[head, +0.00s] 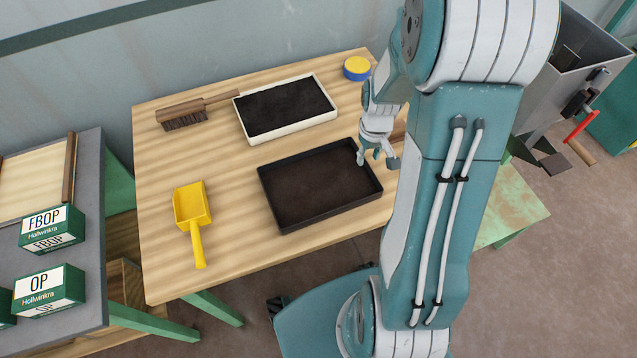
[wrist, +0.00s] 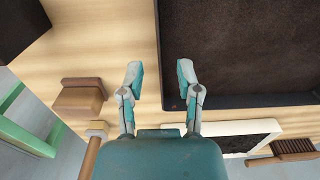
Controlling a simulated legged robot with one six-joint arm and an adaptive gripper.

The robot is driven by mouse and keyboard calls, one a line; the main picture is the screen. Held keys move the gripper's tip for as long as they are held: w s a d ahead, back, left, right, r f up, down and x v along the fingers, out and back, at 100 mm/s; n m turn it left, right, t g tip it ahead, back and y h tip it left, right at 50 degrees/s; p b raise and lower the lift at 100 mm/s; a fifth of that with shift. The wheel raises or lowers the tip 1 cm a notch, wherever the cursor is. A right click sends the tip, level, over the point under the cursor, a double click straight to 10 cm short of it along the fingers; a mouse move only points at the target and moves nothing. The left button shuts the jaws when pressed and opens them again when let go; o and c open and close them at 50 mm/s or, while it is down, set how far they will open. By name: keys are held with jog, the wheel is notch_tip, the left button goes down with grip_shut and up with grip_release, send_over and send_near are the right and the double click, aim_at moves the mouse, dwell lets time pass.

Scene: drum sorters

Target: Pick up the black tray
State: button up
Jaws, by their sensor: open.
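The black tray (head: 333,213) lies flat on the wooden table and has a dark brown, soil-like surface inside. My gripper (head: 376,157) is at its right end, pointing down, with the fingers apart and nothing between them that I can see held. In the wrist view the black tray (wrist: 240,101) fills the upper right. There my open gripper (wrist: 159,70) has its fingertips on either side of the line of the tray's near side wall. The right finger overlaps the tray and the left one shows over bare wood. I cannot tell how high the fingertips are above the rim.
A white tray (head: 292,129) with black filling lies behind, with a brush (head: 184,112) and a blue-yellow round tin (head: 357,68) nearby. A yellow scoop (head: 192,207) lies left. A wooden block (wrist: 82,98) is beside my left finger.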

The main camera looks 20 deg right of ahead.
aim_at(366, 164)
jog(key=f, duration=0.4)
jog(key=shift+w, duration=0.25)
grip_shut()
jog(key=shift+r, duration=0.1)
